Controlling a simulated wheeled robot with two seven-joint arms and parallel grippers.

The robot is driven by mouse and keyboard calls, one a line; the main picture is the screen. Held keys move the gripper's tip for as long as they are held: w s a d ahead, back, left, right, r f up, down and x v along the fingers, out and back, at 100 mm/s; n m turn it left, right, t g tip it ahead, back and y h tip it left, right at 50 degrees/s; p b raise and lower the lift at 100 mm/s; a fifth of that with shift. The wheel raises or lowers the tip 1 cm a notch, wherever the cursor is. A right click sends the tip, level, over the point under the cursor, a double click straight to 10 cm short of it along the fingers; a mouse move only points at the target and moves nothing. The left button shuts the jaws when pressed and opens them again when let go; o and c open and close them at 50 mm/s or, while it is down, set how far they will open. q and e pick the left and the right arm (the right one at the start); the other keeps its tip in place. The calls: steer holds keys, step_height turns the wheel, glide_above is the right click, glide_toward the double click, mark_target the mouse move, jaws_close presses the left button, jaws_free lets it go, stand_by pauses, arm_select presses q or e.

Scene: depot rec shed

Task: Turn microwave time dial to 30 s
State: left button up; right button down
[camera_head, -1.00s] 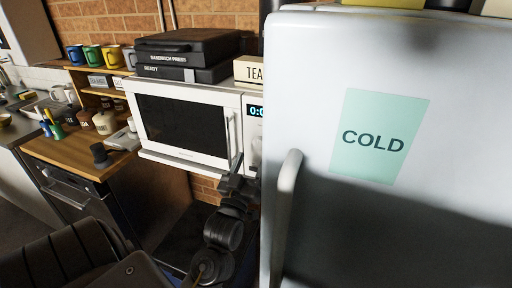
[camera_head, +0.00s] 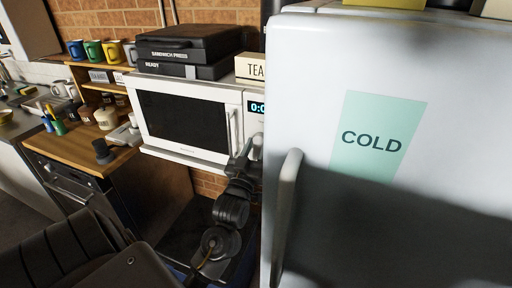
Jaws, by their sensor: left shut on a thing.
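The white microwave (camera_head: 188,153) stands on a shelf left of the fridge, with its dark door closed. Its blue-lit display (camera_head: 256,107) starts with "0:0"; the fridge cuts off the rest. The time dial (camera_head: 258,141) is a pale knob below the display, mostly hidden by my gripper and the fridge edge. My left gripper (camera_head: 247,152) reaches up from below to the control panel, just right of the door handle (camera_head: 233,132). It is shut on the dial, though its fingertips are small and dark. My right gripper is not in view.
A large pale fridge (camera_head: 385,235) marked "COLD" fills the right side, its handle (camera_head: 287,205) close to my left arm. A sandwich press (camera_head: 188,45) and a tea box (camera_head: 249,68) sit on the microwave. A wooden counter (camera_head: 70,150) lies left.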

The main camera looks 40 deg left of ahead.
arm_select(q)
steer(key=shift+a+r+m+t+h+p, duration=0.15)
steer(key=shift+m+h+p, duration=0.55)
steer(key=shift+m, duration=0.6)
steer(key=shift+d+m+t+h+p, duration=0.15)
steer(key=shift+m+h+p, duration=0.55)
steer(key=shift+m, duration=0.6)
steer(key=shift+a+m+h+p, duration=0.15)
steer(key=shift+m+h+p, duration=0.75)
steer(key=shift+m, duration=0.8)
steer(key=o, duration=1)
steer(key=shift+s, duration=0.1)
steer(key=shift+b+v, duration=1.65)
steer(key=shift+v, duration=3.8)
